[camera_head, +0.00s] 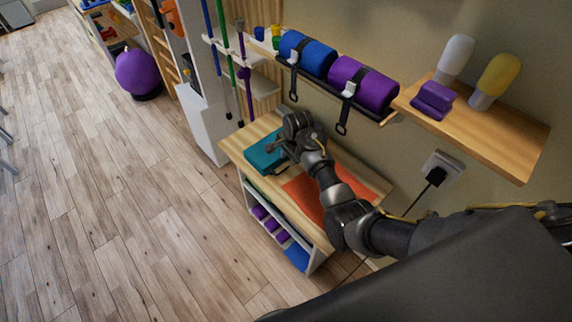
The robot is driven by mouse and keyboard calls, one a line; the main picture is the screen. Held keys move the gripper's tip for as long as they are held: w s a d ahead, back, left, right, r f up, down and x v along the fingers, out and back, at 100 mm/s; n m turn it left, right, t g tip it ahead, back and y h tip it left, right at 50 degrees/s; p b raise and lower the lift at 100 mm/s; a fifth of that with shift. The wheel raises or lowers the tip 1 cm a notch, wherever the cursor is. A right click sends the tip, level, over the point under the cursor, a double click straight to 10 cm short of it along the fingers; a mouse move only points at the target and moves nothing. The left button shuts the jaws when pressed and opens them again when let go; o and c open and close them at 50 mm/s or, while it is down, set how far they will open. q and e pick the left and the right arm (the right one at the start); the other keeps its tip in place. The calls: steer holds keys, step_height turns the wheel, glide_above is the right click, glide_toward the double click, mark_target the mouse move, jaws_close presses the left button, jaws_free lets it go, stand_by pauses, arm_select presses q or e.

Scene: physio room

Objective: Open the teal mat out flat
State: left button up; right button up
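The teal mat (262,161) lies as a small folded block on the wooden top of a low shelf unit, toward its far left end. My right arm reaches in from the right over the unit. My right gripper (274,147) is at the mat's upper right side, just above or touching it; I cannot tell which. Its fingers are small and dark here, so whether they are open or shut on the mat's edge is unclear. Part of the mat is hidden behind the gripper. My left gripper is not in view.
An orange-red sheet (303,192) lies flat on the shelf unit (236,148), partly under my arm. Purple rolls (270,224) sit in its compartments. Above hang blue (308,54) and purple (362,84) rolls and a wooden shelf (480,125).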

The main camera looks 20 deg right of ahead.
mark_target(285, 169)
steer(key=x, duration=0.6)
jaws_close()
stand_by(0.3)
